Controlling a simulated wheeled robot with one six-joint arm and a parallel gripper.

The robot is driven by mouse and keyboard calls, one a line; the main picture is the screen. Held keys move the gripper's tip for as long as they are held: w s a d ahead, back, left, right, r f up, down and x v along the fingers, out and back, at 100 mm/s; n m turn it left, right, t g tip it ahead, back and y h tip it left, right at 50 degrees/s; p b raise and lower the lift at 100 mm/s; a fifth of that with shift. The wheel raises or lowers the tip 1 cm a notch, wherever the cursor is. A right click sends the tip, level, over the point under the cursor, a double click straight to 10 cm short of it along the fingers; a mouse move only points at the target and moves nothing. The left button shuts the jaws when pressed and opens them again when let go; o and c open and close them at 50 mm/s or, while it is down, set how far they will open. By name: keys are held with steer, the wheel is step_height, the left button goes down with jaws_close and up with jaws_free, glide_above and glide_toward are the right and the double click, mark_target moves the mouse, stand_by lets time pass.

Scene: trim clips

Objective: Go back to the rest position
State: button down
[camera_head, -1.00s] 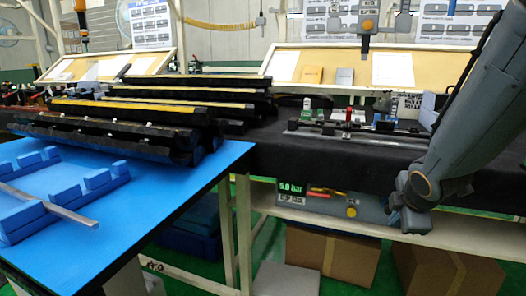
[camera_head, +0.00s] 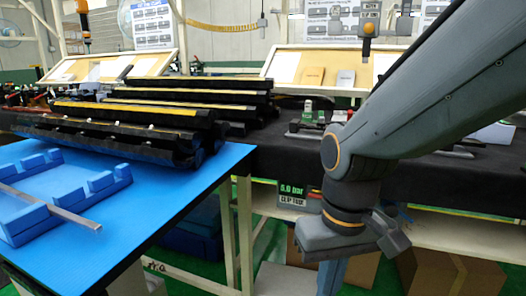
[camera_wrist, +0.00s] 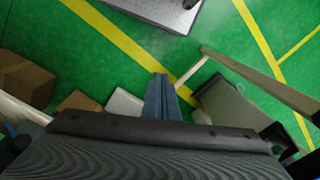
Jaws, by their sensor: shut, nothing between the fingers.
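My gripper shows in the wrist view (camera_wrist: 160,92) as two blue-grey fingers pressed together, with nothing between them. They point down over the green floor. In the head view, my grey arm comes in from the upper right and bends down in front of the black-covered bench (camera_head: 270,150). The wrist hangs in front of the bench's edge, and part of the gripper (camera_head: 331,278) shows at the bottom of the picture. Its fingertips are cut off there.
A blue table (camera_head: 110,210) at the left holds blue cradles (camera_head: 110,182) with a metal strip (camera_head: 62,212). Black trim parts (camera_head: 160,110) are stacked behind. Under the bench are cardboard boxes (camera_head: 437,272). The wrist view shows a box (camera_wrist: 24,82) and open floor with yellow lines (camera_wrist: 120,35).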

steer(key=d+r+m+p, duration=0.2)
steer(key=d+r+p, duration=0.6)
steer(key=p, duration=0.7)
steer(key=shift+d+r+m+h+p, duration=0.3)
steer(key=shift+r, duration=0.1)
